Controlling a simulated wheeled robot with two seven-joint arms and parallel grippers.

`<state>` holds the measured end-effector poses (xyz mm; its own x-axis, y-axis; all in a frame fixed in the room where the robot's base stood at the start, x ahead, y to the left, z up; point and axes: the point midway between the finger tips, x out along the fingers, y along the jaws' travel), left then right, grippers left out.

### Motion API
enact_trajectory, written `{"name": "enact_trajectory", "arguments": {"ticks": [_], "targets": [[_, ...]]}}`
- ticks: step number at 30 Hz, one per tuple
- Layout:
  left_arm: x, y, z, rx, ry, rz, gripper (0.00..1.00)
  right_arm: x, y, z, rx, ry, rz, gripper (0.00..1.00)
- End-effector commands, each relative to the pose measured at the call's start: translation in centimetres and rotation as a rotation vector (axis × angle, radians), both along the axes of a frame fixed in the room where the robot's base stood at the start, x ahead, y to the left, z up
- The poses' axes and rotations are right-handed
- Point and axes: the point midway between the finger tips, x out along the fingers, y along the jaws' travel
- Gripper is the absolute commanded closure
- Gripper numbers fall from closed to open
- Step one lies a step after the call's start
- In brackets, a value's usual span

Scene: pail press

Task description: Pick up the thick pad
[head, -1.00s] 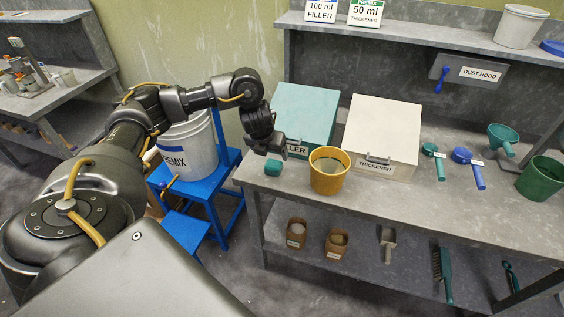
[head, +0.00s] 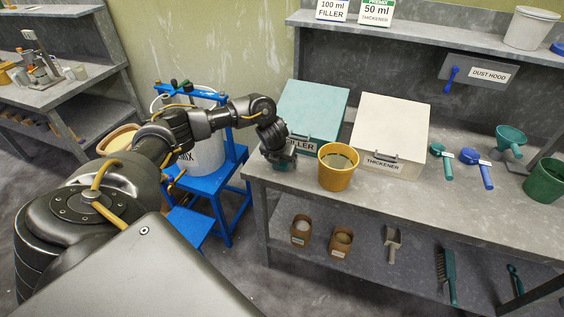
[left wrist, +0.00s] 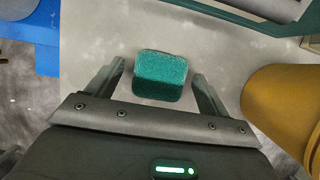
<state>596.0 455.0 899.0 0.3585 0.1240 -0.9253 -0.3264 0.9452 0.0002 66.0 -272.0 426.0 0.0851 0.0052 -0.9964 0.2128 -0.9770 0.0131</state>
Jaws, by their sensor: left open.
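The thick pad (left wrist: 161,76) is a teal, rounded block lying on the grey bench top. In the left wrist view it lies between the two fingers of my left gripper (left wrist: 159,72), with a gap on each side. The gripper is open and holds nothing. In the head view my left gripper (head: 279,158) is over the front left corner of the bench and hides most of the pad. My right gripper is not in view.
A yellow pail (head: 338,168) stands just right of the gripper. Behind are a teal filler box (head: 312,108) and a white thickener box (head: 391,125). A blue stand (head: 226,205) with a white premix drum (head: 207,152) is at the left.

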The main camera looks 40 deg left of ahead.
Motion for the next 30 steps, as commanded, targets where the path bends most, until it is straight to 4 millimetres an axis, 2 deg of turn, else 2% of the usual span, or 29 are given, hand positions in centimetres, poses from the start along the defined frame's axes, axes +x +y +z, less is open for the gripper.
{"name": "enact_trajectory", "arguments": {"ticks": [2, 8, 18, 21, 30], "targets": [[0.1, 0.1, -0.3, 0.000, -0.001, 0.002, 0.20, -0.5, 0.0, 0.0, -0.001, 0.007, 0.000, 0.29], [0.2, 0.1, -0.3, 0.000, -0.001, 0.001, 0.20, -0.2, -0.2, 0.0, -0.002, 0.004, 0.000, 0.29], [0.1, 0.1, -0.3, 0.000, -0.001, 0.001, 0.63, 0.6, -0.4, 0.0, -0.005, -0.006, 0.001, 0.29], [0.2, 0.1, -0.3, 0.000, -0.002, 0.001, 0.72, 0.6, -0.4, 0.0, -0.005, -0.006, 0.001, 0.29], [0.2, 0.1, 0.1, 0.000, -0.003, 0.000, 0.72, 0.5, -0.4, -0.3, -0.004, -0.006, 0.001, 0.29]]}}
